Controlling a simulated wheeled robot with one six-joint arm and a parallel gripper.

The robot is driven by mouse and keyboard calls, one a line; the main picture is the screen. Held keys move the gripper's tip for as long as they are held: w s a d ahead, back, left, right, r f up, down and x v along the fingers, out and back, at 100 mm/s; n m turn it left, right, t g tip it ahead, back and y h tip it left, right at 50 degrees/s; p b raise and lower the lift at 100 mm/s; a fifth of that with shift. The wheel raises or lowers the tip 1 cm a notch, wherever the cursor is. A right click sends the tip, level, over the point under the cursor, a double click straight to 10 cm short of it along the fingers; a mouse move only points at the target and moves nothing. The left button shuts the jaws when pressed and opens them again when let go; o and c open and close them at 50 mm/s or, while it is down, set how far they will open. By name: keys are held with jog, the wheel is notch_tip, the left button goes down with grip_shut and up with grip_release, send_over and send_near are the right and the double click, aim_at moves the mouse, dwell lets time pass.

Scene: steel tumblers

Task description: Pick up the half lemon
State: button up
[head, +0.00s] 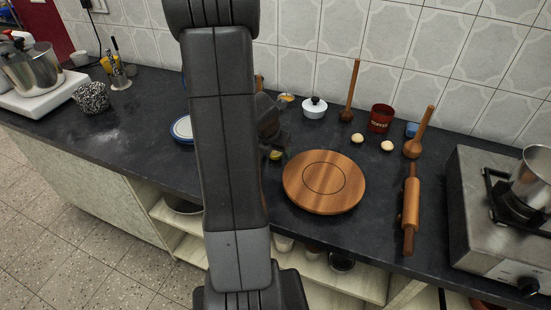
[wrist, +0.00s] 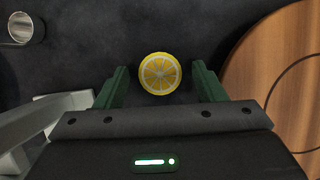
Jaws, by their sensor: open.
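The half lemon (wrist: 160,73) lies cut face up on the dark counter in the wrist view, showing its yellow segments. My gripper (wrist: 160,84) is open, with one green finger to the left of the lemon and one to the right. There is a gap between the lemon and each finger. In the head view a small yellow part of the half lemon (head: 275,155) shows beside my gripper (head: 277,151); my arm hides much of that area.
A round wooden board (head: 323,207) lies close on the right, and its edge shows in the wrist view (wrist: 262,62). A steel tumbler (wrist: 20,28) is at the wrist view's upper left.

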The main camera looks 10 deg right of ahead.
jog(key=shift+f, duration=0.1)
jog(key=c, duration=1)
